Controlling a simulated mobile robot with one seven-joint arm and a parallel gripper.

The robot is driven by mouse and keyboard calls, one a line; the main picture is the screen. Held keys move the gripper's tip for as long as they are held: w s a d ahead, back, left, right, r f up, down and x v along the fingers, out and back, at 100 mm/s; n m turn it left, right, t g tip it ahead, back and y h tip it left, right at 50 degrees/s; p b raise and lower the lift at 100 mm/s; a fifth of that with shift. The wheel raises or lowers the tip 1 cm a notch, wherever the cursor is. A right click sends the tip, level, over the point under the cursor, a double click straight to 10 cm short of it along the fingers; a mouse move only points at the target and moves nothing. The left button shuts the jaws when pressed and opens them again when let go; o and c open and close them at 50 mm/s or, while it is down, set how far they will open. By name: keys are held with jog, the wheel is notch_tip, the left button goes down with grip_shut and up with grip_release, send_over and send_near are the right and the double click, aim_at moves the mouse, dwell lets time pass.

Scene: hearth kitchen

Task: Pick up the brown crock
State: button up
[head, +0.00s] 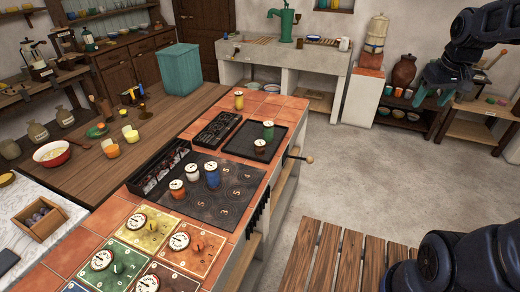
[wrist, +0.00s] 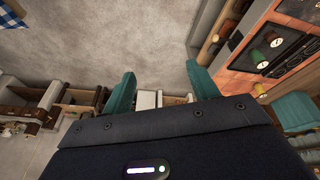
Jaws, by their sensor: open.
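A small brown crock (head: 260,147) with a pale round top stands upright on the black tray (head: 283,151) at the right side of the tiled counter. A green crock (head: 268,130) stands just behind it. The brown crock also shows in the wrist view (wrist: 259,56), at the right, beside the green one (wrist: 274,39). My gripper (head: 432,96) is raised at the upper right of the head view, well away from the crock. Its teal fingers are spread apart with nothing between them, as the wrist view also shows (wrist: 161,85).
A black rack (head: 217,130) lies beside the tray. A larger brown jar (head: 404,70) stands on a back shelf. Open floor lies right of the counter.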

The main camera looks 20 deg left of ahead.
jog(key=w+a+f+n+g, duration=0.1)
jog(key=w+a+f+n, duration=0.25)
jog(key=w+a, duration=0.85)
jog(key=n+g, duration=0.3)
jog(key=n, duration=0.8)
send_over(260, 143)
jog(key=shift+h, duration=0.3)
jog(key=f, duration=2.6)
jog(key=shift+w, duration=0.2)
jog(key=shift+s+a+f, duration=0.1)
jog(key=shift+f, duration=0.15)
notch_tip(260, 143, down, 11)
jog(key=shift+r, duration=0.2)
jog(key=shift+c, duration=0.2)
jog(key=c, duration=0.9)
